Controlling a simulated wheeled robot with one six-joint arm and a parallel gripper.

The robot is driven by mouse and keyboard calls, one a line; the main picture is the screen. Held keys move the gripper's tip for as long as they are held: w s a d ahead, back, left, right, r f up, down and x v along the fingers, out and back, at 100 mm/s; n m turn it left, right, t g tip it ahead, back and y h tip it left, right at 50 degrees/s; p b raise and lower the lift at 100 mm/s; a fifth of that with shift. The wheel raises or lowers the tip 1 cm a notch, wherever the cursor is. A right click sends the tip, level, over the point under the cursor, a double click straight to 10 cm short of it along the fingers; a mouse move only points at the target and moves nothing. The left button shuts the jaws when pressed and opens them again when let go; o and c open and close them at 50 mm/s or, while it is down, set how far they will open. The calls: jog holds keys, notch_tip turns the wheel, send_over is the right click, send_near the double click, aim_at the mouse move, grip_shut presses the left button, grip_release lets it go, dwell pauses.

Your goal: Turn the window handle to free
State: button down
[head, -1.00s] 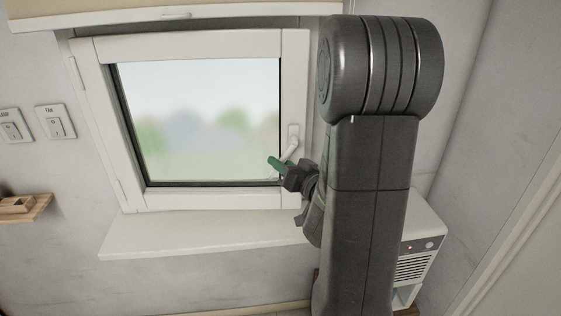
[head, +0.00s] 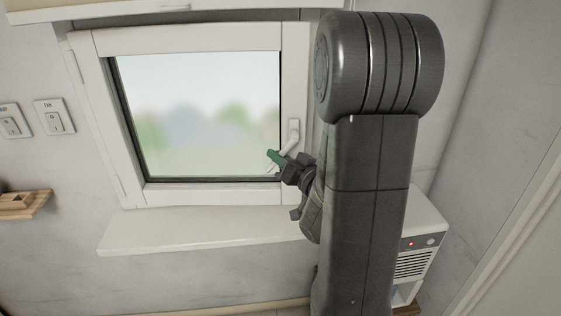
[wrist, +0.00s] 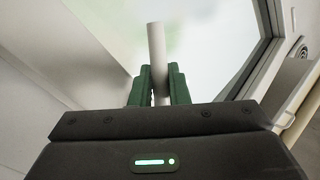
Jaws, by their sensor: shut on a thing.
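The white window handle (head: 293,132) sits on the right side of the white window frame (head: 297,75) in the head view. Its lever slants down and to the left from its mount. My gripper (head: 275,158), with green fingers, is at the lever's lower end. In the wrist view, the pale round bar of the handle (wrist: 156,42) stands between the two green fingers of my gripper (wrist: 160,82). The fingers are shut on it, and the bar sticks out beyond their tips. My arm hides part of the wall to the right of the window.
A white sill (head: 190,230) runs below the window. A white heater-like unit (head: 425,240) with a red light stands behind my arm at the right. Two wall switches (head: 55,117) and a small wooden shelf (head: 30,205) are at the left.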

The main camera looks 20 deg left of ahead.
jog(key=m+b, duration=0.1)
jog(key=b, duration=0.1)
jog(key=a+m+y+b, duration=0.1)
jog(key=shift+s+t+b, duration=0.25)
jog(key=shift+t+b, duration=0.1)
jog(key=shift+t, duration=0.05)
jog(key=m+b, duration=0.1)
jog(key=b, duration=0.1)
jog(key=r+m+t+b, duration=0.1)
jog(key=b, duration=0.1)
jog(key=a+m+t+y+b, duration=0.1)
jog(key=shift+s+r+m+b, duration=0.3)
jog(key=shift+b, duration=0.1)
jog(key=r+m+t+b, duration=0.1)
jog(key=m+b, duration=0.1)
jog(key=r+m+t+b, duration=0.1)
jog(key=m+t+b, duration=0.1)
jog(key=shift+s+a+b, duration=0.1)
jog(key=shift+a+b, duration=0.1)
jog(key=shift+b, duration=0.2)
jog(key=m+t+b, duration=0.1)
jog(key=r+m+t+b, duration=0.1)
jog(key=m+b, duration=0.1)
jog(key=shift+r+h, duration=0.3)
jog(key=shift+r+m, duration=0.1)
jog(key=shift+m, duration=0.2)
jog(key=c, duration=1.7)
grip_release()
